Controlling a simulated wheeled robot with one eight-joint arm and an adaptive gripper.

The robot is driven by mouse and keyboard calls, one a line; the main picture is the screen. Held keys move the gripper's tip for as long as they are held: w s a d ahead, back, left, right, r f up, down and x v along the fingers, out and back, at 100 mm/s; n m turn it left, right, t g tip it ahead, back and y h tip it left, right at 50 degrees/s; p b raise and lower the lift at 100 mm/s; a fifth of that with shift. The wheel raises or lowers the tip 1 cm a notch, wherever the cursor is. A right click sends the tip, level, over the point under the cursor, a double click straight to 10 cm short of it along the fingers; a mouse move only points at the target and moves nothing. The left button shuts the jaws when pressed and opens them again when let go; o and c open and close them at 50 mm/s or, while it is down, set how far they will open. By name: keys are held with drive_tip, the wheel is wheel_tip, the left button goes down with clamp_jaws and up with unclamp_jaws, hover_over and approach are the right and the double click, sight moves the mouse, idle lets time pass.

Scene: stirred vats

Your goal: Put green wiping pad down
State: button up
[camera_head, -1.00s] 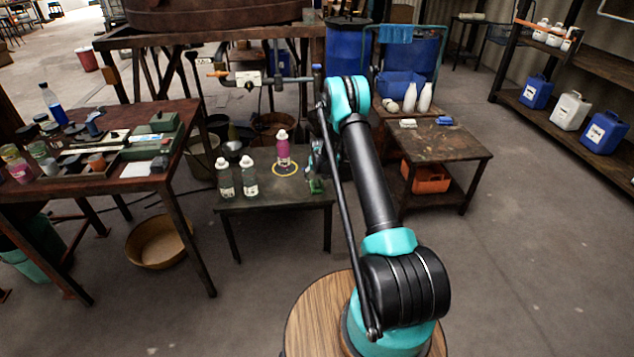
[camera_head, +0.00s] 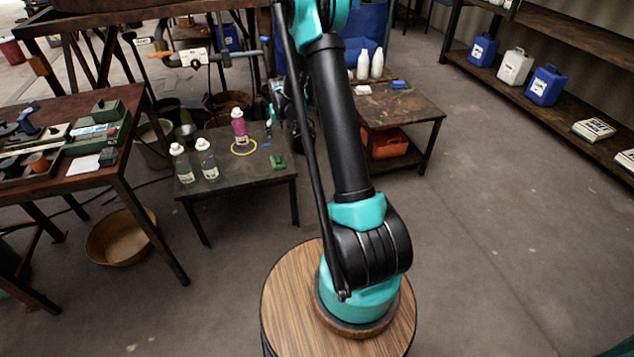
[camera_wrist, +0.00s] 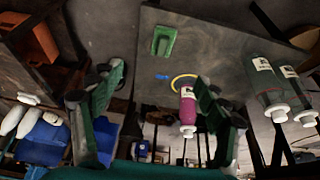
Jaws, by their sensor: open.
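The green wiping pad (camera_head: 277,161) lies on the right part of the low dark table (camera_head: 225,197), with nothing gripping it. It also shows in the wrist view (camera_wrist: 163,40), on the bare tabletop beyond my fingertips. My gripper (camera_wrist: 160,88) is open and empty, its two dark green fingers spread apart. In the head view it is partly hidden behind my arm, above and behind the pad and clear of it.
On the same table stand a magenta bottle (camera_head: 239,128) beside a yellow ring (camera_head: 244,149), two clear bottles (camera_head: 206,160) and a small blue piece (camera_head: 267,145). Another low table (camera_head: 400,105) with white bottles (camera_head: 377,63) stands to the right. The right floor is open.

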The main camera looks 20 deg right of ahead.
drive_tip(key=s+d+r, duration=0.1)
drive_tip(key=s+r, duration=0.8)
drive_tip(key=s, duration=0.3)
drive_tip(key=s+d, duration=0.1)
drive_tip(key=s, duration=2.9)
drive_tip(key=shift+s+d+r, duration=0.25)
drive_tip(key=shift+d+r, duration=0.1)
drive_tip(key=shift+r, duration=0.1)
